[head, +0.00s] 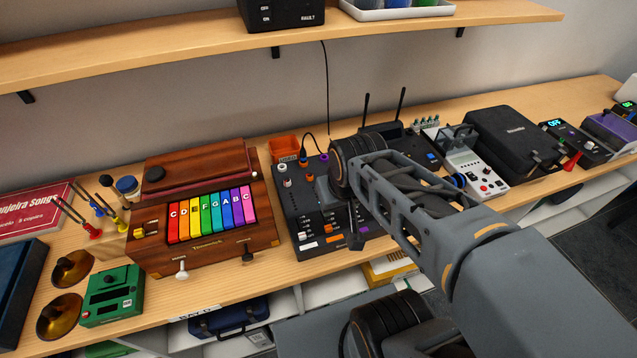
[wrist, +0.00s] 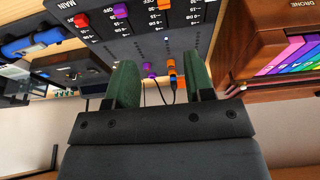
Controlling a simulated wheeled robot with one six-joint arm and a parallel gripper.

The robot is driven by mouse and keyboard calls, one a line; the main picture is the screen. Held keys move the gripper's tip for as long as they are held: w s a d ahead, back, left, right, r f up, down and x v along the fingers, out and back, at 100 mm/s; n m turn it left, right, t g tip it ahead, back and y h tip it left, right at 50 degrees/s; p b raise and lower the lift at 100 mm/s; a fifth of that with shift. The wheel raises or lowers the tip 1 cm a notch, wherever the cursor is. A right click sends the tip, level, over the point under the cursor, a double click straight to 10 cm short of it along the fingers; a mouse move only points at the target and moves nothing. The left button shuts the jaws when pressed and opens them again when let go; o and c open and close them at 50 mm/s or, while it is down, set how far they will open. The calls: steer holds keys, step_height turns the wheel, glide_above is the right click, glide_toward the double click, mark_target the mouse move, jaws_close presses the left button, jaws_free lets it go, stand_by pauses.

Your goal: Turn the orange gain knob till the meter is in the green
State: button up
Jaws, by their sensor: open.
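The dark mixer panel (head: 292,205) lies on the bench, partly hidden by my arm. In the wrist view the panel (wrist: 145,45) shows faders and small knobs. An orange fader cap (wrist: 165,4) is at the top edge of that view. My gripper (wrist: 160,70) is open with green-padded fingers apart and nothing between them in grip. In the head view it (head: 352,220) is over the panel. I cannot make out the meter's reading.
A wooden instrument with rainbow keys (head: 210,213) stands close on the left of the mixer. A dark router-like box with antennas (head: 390,133) is behind, and a white device (head: 470,165) is to the right. A cable runs at the panel's back edge.

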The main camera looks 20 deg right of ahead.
mark_target(310, 175)
steer(key=w+r+n+g, duration=0.1)
steer(key=w+n+g, duration=0.35)
steer(key=w, duration=1.65)
steer(key=shift+n+t, duration=0.55)
step_height(310, 175, down, 13)
jaws_close()
steer(key=shift+m, duration=0.3)
